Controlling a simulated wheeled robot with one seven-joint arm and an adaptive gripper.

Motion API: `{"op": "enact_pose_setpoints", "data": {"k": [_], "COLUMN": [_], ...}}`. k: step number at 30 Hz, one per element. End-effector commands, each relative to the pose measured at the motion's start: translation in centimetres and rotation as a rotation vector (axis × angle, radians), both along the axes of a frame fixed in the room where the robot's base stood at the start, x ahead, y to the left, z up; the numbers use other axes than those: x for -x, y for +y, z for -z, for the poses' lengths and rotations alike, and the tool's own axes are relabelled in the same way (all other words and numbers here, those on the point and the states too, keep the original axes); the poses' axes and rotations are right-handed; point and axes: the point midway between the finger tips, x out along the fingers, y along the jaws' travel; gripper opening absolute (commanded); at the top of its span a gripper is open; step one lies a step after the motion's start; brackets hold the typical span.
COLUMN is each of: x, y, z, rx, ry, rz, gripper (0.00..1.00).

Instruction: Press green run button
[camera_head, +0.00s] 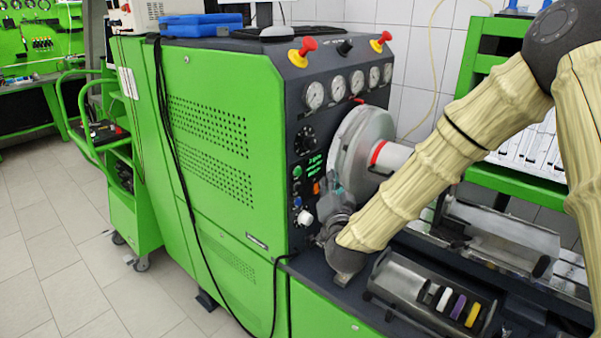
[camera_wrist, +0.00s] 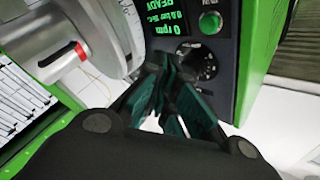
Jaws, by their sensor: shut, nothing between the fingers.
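The green run button (camera_head: 297,172) is a round lit button on the dark control panel of the green testbench, left of the small display (camera_head: 314,165). In the wrist view the green button (camera_wrist: 210,22) is at the top, right of the display (camera_wrist: 165,14), which reads READY. My gripper (camera_wrist: 173,72) is shut and empty. Its fingertips point toward the panel and overlap the edge of the black knob (camera_wrist: 203,66) in the picture. The button appears apart from the fingers; the exact gap to the panel is unclear. In the head view my gripper is hard to make out beside the wrist.
A large round grey flange (camera_head: 358,150) projects right of the panel. A white knob (camera_head: 305,217) sits below the buttons, with gauges (camera_head: 336,88) and red mushroom knobs (camera_head: 302,52) above. A tray of coloured parts (camera_head: 395,283) lies below right. Black cables hang left of the panel.

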Motion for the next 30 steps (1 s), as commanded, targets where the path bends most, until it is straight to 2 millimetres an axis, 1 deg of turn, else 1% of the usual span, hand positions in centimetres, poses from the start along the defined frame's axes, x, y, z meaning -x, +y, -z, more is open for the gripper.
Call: {"op": "enact_pose_setpoints", "data": {"k": [1, 9, 15, 21, 30], "x": [-0.4, -2.1, -3.0, -3.4, -3.4], "y": [0.5, 3.0, 4.2, 4.7, 4.7], "z": [-0.1, 0.1, 0.1, 0.0, 0.0], "rx": [0.001, 0.0, -0.001, -0.001, -0.001], "ry": [-0.001, -0.001, -0.001, 0.001, 0.0], "rz": [-0.001, -0.002, 0.0, -0.001, 0.0], "gripper": [0.0, 0.0, 0.0, 0.0, 0.0]}}
